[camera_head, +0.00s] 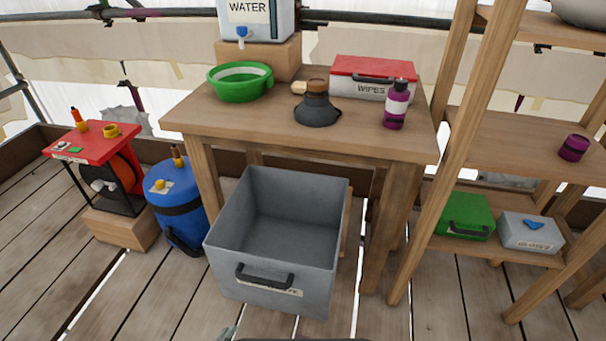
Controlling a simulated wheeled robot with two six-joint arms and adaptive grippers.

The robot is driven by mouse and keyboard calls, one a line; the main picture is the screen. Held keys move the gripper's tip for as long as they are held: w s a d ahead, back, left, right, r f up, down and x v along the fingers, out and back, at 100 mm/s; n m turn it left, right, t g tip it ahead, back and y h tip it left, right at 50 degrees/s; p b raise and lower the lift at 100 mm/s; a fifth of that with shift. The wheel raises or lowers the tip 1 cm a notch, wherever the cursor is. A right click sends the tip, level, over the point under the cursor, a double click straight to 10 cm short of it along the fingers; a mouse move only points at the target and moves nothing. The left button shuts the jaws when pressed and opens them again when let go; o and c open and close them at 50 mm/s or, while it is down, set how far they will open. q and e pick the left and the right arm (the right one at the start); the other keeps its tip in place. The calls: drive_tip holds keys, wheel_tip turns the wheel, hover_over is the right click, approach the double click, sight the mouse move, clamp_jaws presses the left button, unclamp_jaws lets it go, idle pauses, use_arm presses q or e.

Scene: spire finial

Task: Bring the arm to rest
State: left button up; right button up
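The task names no object besides my arm. A small grey-green tip at the bottom edge, left of centre, may be part of my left gripper (228,333). Too little of it shows to tell whether it is open or shut, or whether it holds anything. It appears in front of the grey bin, and no contact with the bin shows. My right gripper and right arm are out of view.
A grey bin (222,262) stands open before the wooden table (200,118). The table bears a green bowl (240,92), dark flask (317,108), wipes box (372,80) and purple bottle (396,106). A blue drum (176,198) and red-topped reel (98,142) stand left, wooden shelves (500,140) right.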

use_arm(q)
drive_tip(key=s+a+f+n+g+y, duration=0.1)
drive_tip(key=s+a+f+n+g, duration=0.4)
drive_tip(key=s, duration=0.4)
drive_tip(key=s+a+f+n+g+y, duration=0.2)
drive_tip(key=s+f+n+g, duration=0.1)
drive_tip(key=s+f, duration=0.55)
drive_tip(key=s+a+f+n+g+y, duration=0.1)
drive_tip(key=s+a+f+n+g, duration=0.35)
drive_tip(key=s, duration=0.55)
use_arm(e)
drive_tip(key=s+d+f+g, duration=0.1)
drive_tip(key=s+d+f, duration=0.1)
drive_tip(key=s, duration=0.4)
use_arm(q)
drive_tip(key=s+d+r+p, duration=0.2)
drive_tip(key=s+r+p, duration=0.1)
drive_tip(key=r+p, duration=1.3)
drive_tip(key=shift+d+r+p, duration=0.2)
drive_tip(key=shift+r+p, duration=0.1)
drive_tip(key=shift+p, duration=0.75)
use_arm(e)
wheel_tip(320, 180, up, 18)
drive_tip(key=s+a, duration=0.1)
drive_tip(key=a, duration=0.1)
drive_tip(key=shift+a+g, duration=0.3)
